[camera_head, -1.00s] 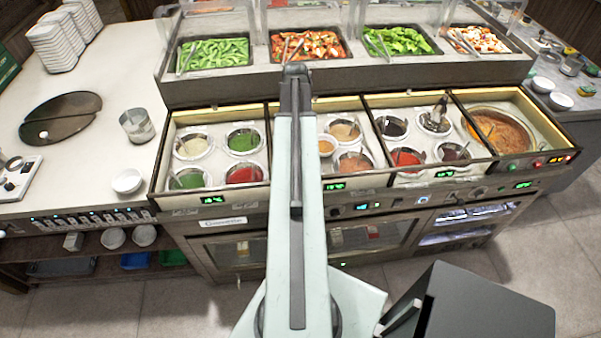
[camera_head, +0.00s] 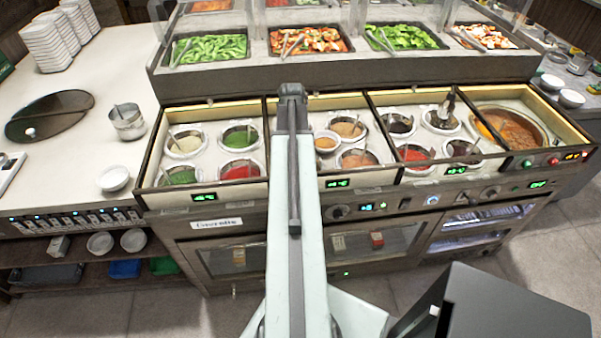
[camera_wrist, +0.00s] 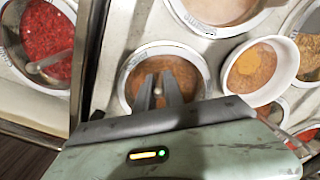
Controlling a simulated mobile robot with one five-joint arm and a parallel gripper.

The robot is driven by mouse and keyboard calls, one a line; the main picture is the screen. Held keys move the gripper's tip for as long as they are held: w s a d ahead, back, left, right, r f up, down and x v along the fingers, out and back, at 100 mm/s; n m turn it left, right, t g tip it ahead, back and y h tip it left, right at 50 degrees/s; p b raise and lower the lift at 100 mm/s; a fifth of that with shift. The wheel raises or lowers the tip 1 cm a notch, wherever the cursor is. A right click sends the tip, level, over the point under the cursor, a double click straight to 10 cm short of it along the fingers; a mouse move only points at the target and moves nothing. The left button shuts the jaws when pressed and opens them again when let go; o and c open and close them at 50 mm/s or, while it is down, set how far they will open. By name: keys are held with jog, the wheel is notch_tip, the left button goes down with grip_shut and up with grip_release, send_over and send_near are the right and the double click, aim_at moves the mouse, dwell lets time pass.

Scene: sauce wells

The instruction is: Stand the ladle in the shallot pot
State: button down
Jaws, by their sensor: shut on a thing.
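In the wrist view my gripper (camera_wrist: 161,88) is over a pot of brown sauce (camera_wrist: 132,82), with its fingers close together. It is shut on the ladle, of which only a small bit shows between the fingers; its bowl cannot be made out. I cannot tell whether it touches the sauce or the pot. A pale brown pot (camera_wrist: 217,8) lies just beyond. In the head view my arm hides the gripper and the left part of the middle well.
A small white bowl with an orange filling (camera_wrist: 282,88) sits right beside the brown pot. A red pot (camera_wrist: 38,42) with its own spoon lies left, past a divider. The head view shows a soup pot (camera_head: 512,128) far right and a raised row of salad trays (camera_head: 300,40) behind.

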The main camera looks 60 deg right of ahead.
jog(key=shift+f, duration=0.2)
dwell(0.4)
jog(key=c, duration=0.7)
grip_release()
jog(key=shift+r, duration=0.1)
notch_tip(320, 180, up, 9)
jog(key=p, duration=0.9)
